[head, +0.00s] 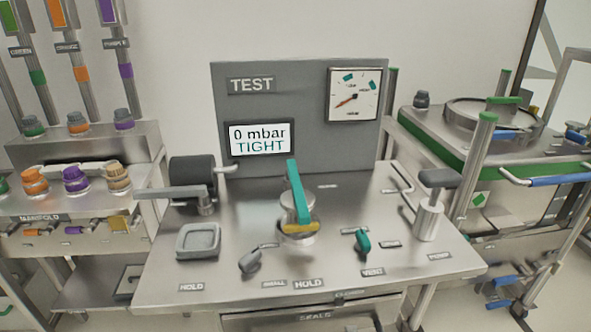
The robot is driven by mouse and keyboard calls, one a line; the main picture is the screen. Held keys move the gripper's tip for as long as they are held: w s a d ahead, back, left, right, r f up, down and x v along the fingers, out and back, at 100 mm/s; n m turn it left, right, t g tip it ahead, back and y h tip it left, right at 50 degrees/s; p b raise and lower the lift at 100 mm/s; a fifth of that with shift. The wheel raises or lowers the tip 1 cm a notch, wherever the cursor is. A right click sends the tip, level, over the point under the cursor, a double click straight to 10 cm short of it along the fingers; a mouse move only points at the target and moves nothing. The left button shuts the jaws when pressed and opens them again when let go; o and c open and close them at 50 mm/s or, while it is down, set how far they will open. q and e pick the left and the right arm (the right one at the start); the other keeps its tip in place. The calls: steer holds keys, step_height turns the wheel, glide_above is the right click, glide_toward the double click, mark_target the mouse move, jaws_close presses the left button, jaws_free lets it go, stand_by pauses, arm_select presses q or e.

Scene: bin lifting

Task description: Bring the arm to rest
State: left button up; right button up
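Neither of my grippers and neither of my arms shows in the head view. The steel test bench (330,275) stands in the middle. On it is a round metal fitting (296,212) with a yellow band and a teal lever (298,193) that stands up, slightly tilted. Behind it the grey TEST panel (300,95) carries a display (259,139) reading "0 mbar TIGHT" and a white dial gauge (354,94) whose red needle points to the lower left.
A dark roller-like part (193,178), a grey square dish (198,241), a small grey knob (250,261), a small teal valve handle (362,242) and a pump-like post (431,212) stand on the bench. A manifold rack (75,190) is left; a green-edged lidded vessel (490,115) is right.

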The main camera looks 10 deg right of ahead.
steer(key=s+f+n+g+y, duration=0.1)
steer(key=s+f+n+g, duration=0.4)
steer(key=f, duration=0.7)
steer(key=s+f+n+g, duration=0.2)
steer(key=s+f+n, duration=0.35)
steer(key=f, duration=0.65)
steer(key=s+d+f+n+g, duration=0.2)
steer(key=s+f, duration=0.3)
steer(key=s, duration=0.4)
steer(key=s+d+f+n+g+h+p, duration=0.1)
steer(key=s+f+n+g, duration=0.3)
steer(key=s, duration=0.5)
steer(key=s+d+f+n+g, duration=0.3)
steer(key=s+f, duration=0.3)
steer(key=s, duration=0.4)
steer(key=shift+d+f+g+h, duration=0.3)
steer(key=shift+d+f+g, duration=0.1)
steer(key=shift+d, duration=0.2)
